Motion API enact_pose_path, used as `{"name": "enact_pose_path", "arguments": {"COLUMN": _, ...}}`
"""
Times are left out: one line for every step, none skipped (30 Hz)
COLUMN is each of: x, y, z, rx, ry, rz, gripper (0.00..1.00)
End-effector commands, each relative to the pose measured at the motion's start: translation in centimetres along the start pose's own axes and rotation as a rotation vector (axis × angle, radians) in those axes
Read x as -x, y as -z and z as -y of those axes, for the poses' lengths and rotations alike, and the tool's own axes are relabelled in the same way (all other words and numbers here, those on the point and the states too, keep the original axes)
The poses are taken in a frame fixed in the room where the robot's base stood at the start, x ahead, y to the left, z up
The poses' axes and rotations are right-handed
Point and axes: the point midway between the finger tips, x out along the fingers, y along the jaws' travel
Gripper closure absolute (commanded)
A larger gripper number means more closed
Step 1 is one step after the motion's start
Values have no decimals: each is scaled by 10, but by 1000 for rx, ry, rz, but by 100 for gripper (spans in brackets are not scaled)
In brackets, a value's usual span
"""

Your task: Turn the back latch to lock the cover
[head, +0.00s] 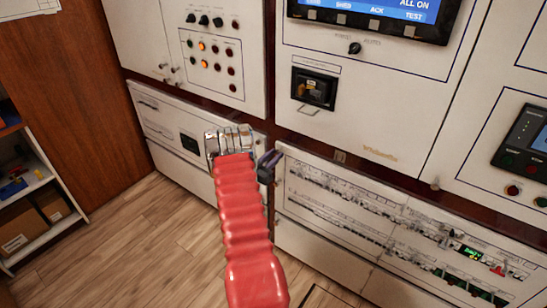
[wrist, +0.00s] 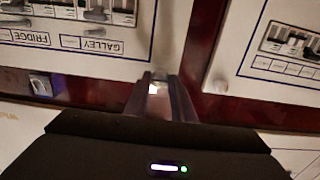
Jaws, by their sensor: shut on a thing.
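My gripper (head: 268,165) is at the upper left corner of the lower breaker panel's cover (head: 365,262) in the head view. In the wrist view my gripper (wrist: 158,92) has its dark fingers close together around a small pale piece (wrist: 153,88), which fits the back latch. The fingers hide most of this piece, so its angle cannot be told. A second small metal latch (head: 340,156) sits on the dark red strip above the panel. It also shows at the left of the wrist view (wrist: 40,85).
Labelled breakers (wrist: 95,12) lie behind the cover, close to my fingers. A dark red gap (wrist: 205,90) separates this panel from the neighbouring one (wrist: 285,50). Above are a lamp panel (head: 212,60) and a display (head: 375,15). The wooden floor (head: 130,240) is clear at left.

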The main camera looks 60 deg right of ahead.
Motion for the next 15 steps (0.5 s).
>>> {"name": "enact_pose_path", "arguments": {"x": 0, "y": 0, "z": 1, "rx": 0, "ry": 2, "rz": 0, "gripper": 91}}
{"name": "enact_pose_path", "arguments": {"x": 0, "y": 0, "z": 1, "rx": 0, "ry": 2, "rz": 0, "gripper": 93}}
{"name": "enact_pose_path", "arguments": {"x": 0, "y": 0, "z": 1, "rx": 0, "ry": 2, "rz": 0, "gripper": 96}}
{"name": "enact_pose_path", "arguments": {"x": 0, "y": 0, "z": 1, "rx": 0, "ry": 2, "rz": 0, "gripper": 98}}
{"name": "enact_pose_path", "arguments": {"x": 0, "y": 0, "z": 1, "rx": 0, "ry": 2, "rz": 0, "gripper": 100}}
{"name": "enact_pose_path", "arguments": {"x": 4, "y": 0, "z": 1, "rx": 0, "ry": 3, "rz": 0, "gripper": 100}}
{"name": "enact_pose_path", "arguments": {"x": 3, "y": 0, "z": 1, "rx": 0, "ry": 3, "rz": 0, "gripper": 99}}
{"name": "enact_pose_path", "arguments": {"x": 2, "y": 0, "z": 1, "rx": 1, "ry": 3, "rz": 0, "gripper": 99}}
{"name": "enact_pose_path", "arguments": {"x": 2, "y": 0, "z": 2, "rx": 3, "ry": 3, "rz": 0, "gripper": 100}}
{"name": "enact_pose_path", "arguments": {"x": 1, "y": 0, "z": 2, "rx": 5, "ry": 3, "rz": 0, "gripper": 100}}
{"name": "enact_pose_path", "arguments": {"x": 1, "y": 0, "z": 2, "rx": 8, "ry": 3, "rz": 0, "gripper": 100}}
{"name": "enact_pose_path", "arguments": {"x": 1, "y": 0, "z": 2, "rx": 13, "ry": 4, "rz": 0, "gripper": 100}}
{"name": "enact_pose_path", "arguments": {"x": 1, "y": 0, "z": 2, "rx": 18, "ry": 4, "rz": 0, "gripper": 100}}
{"name": "enact_pose_path", "arguments": {"x": 1, "y": 0, "z": 2, "rx": 24, "ry": 4, "rz": 0, "gripper": 100}}
{"name": "enact_pose_path", "arguments": {"x": 1, "y": 0, "z": 2, "rx": 34, "ry": 4, "rz": 0, "gripper": 100}}
